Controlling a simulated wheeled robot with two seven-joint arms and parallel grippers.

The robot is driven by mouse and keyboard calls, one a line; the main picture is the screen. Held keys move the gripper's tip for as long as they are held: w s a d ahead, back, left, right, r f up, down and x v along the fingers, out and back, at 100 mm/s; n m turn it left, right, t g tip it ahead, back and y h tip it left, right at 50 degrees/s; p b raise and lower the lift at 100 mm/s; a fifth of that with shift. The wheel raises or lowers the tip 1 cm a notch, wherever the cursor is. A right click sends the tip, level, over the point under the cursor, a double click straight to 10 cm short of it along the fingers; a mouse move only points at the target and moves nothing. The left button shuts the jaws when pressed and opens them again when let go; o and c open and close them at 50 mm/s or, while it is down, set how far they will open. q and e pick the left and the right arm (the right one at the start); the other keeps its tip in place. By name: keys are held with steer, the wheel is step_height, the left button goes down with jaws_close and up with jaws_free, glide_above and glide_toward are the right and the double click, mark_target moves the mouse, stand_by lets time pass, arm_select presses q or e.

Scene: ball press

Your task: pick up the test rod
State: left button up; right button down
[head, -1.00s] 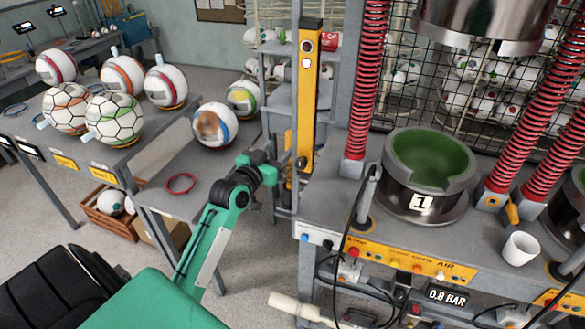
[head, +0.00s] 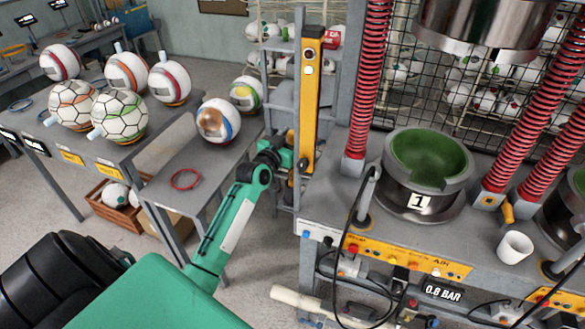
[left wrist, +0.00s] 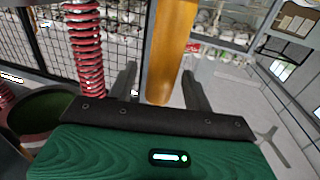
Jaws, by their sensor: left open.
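I cannot make out the test rod for certain. A tall yellow post (head: 309,95) stands at the left end of the press bench, with a small dark fitting (head: 304,165) low on it. My left gripper (head: 290,155) is beside the lower part of this post, its fingertips hidden in the head view. In the left wrist view my left gripper (left wrist: 160,88) is open, and the yellow post (left wrist: 168,45) shows between its two dark fingers. I cannot tell whether they touch it. My right gripper is not in view.
The press bench carries a dark cup with green lining (head: 430,155), red spring-wrapped columns (head: 367,70) and a white cup (head: 515,247). A pale cylinder (head: 310,300) juts out below its front.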

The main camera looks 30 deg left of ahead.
arm_select(q)
jaws_close()
